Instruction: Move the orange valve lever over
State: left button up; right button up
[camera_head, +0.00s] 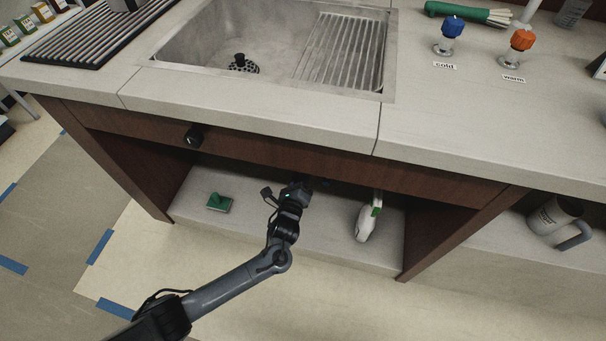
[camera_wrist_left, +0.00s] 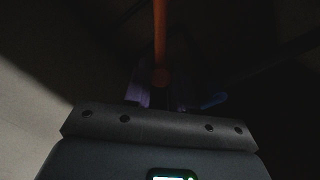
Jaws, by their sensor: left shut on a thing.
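The orange valve lever (camera_wrist_left: 160,35) shows in the left wrist view as a narrow upright bar in the dark space under the counter. Its lower end lies at my left gripper (camera_wrist_left: 162,88), which is shut on it. The fingers are dim and partly hidden. In the head view my left arm reaches in under the sink cabinet, and the left gripper (camera_head: 312,184) is at the shadowed opening. The lever is hidden there by the counter. My right gripper is not in view.
The cabinet shelf holds a green scrubber (camera_head: 219,202) and a white-and-green bottle (camera_head: 368,218) on either side of my arm. The wooden front (camera_head: 270,146) hangs over the opening. Above are the sink (camera_head: 215,45), a blue tap knob (camera_head: 449,32) and an orange tap knob (camera_head: 518,42).

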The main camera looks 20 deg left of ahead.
pick_arm(q)
jog(key=shift+a+f, duration=0.1)
jog(key=shift+a+f, duration=0.7)
jog(key=shift+f, duration=0.05)
jog(key=shift+a, duration=0.1)
jog(key=shift+s+a+f, duration=0.15)
jog(key=shift+a+f, duration=0.4)
jog(key=shift+a, duration=0.3)
